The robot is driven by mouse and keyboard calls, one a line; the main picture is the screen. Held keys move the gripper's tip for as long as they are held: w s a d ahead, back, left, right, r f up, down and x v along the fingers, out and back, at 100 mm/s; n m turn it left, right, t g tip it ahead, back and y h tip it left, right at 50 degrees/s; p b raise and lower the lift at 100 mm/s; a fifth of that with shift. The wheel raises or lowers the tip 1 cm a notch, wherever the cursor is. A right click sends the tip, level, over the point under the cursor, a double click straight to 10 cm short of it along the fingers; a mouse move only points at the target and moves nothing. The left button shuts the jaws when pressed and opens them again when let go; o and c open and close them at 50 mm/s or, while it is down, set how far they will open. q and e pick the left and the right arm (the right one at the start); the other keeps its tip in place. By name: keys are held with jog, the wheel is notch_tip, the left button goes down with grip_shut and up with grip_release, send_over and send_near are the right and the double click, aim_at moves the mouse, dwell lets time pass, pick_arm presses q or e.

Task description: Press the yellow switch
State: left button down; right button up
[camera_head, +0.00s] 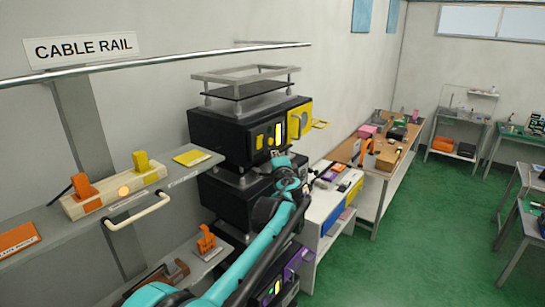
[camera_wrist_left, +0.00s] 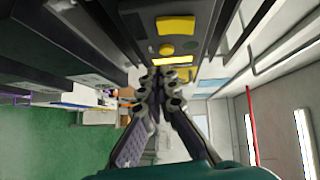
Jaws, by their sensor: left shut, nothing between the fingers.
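A black box (camera_head: 222,135) on the stack in the middle carries yellow parts: a square plate (camera_head: 259,141), a lit strip (camera_head: 278,134) and a framed part (camera_head: 300,120) at its right corner. My left gripper (camera_head: 283,160) is just below the lit strip in the head view. In the left wrist view the shut, empty fingertips (camera_wrist_left: 165,76) point at the box face, close to the lit strip (camera_wrist_left: 172,60). A round yellow button (camera_wrist_left: 166,48) and a yellow plate (camera_wrist_left: 176,28) are beyond it. Contact cannot be told. A separate yellow lever (camera_head: 148,167) stands on a wooden block.
The wooden block (camera_head: 110,195) on the left shelf also holds an orange lever (camera_head: 86,192) and a glowing round light (camera_head: 124,191). A white handle (camera_head: 138,212) sticks out from the shelf edge. A white cabinet (camera_head: 325,205) stands right of my arm. Green floor is clear further right.

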pick_arm(q)
jog(key=shift+s+d+b, duration=0.55)
jog(key=shift+s+b, duration=0.5)
jog(key=shift+s, duration=3.15)
jog(key=s+a+f+n+g+b, duration=0.25)
jog(key=s+a+f+b, duration=0.35)
jog(key=f, duration=0.4)
jog(key=s+a+f+n+g+y+b, duration=0.1)
jog(key=s+a+f+n+b, duration=0.2)
jog(key=s+a+f+b, duration=0.5)
jog(key=s+a+f+n+g+b, duration=0.25)
jog(key=s+a+f+b, duration=0.2)
jog(key=f, duration=0.65)
jog(key=s+f+n+g+h+b, duration=0.1)
jog(key=s+f+n+g+b, duration=0.1)
jog(key=s+f+b, duration=0.5)
jog(key=s+f+n+g+h+b, duration=0.1)
jog(key=s+f+n+b, duration=0.4)
jog(key=s+f, duration=0.8)
notch_tip(320, 180, down, 10)
jog(key=h+b, duration=0.1)
jog(key=b, duration=0.1)
jog(key=shift+s+a+r+g+h+b, duration=0.2)
jog(key=shift+s+a+g+h+b, duration=0.1)
jog(key=shift+g+b, duration=0.1)
pick_arm(e)
notch_tip(320, 180, down, 36)
jog(key=shift+a, duration=0.35)
